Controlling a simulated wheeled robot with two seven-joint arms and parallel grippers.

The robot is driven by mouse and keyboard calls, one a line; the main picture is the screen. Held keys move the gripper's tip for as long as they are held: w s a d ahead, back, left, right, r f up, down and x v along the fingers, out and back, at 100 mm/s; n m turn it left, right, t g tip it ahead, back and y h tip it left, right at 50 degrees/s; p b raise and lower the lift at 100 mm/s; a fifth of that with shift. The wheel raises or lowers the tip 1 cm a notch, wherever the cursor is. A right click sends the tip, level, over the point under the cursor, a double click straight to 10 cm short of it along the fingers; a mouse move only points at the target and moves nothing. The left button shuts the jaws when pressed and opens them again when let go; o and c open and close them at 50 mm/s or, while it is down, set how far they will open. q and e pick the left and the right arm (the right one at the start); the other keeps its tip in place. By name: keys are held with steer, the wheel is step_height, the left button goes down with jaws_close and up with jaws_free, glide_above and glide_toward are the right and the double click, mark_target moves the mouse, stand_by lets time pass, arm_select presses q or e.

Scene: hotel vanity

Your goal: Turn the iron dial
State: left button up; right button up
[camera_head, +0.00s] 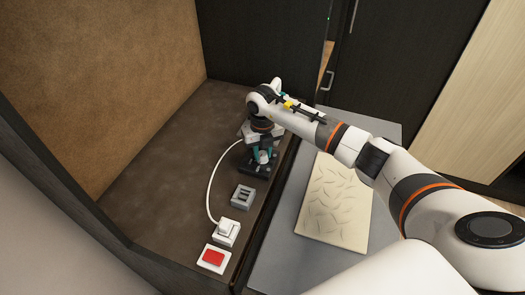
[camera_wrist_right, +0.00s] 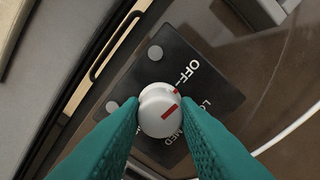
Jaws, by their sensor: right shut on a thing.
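The iron dial is a round white knob (camera_wrist_right: 160,112) with a red bar on top, on a black panel (camera_wrist_right: 215,85) lettered OFF, LOW and MED. In the wrist view the red mark points up and right, toward the side with OFF and LOW; the exact setting is hard to tell. My right gripper (camera_wrist_right: 160,120) has teal fingers on both sides of the knob and is shut on it. In the head view the right gripper (camera_head: 262,154) is over the black panel (camera_head: 258,171), and its wrist partly hides the spot. My left gripper is not in view.
On the brown counter (camera_head: 160,160) stand a grey socket block (camera_head: 243,196), a white plug unit (camera_head: 226,232) with a white cord (camera_head: 209,190), and a red switch (camera_head: 213,258). A cream patterned board (camera_head: 335,205) lies on a grey surface (camera_head: 270,262) at right. The counter's left is clear.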

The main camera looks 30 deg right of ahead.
steer(key=m, duration=0.6)
steer(key=shift+r, duration=0.1)
steer(key=m+p, duration=0.1)
steer(key=m, duration=0.4)
steer(key=m+p, duration=0.1)
steer(key=m, duration=0.4)
steer(key=shift+m+p, duration=0.4)
steer(key=m+p, duration=0.2)
steer(key=m, duration=0.4)
steer(key=o, duration=1)
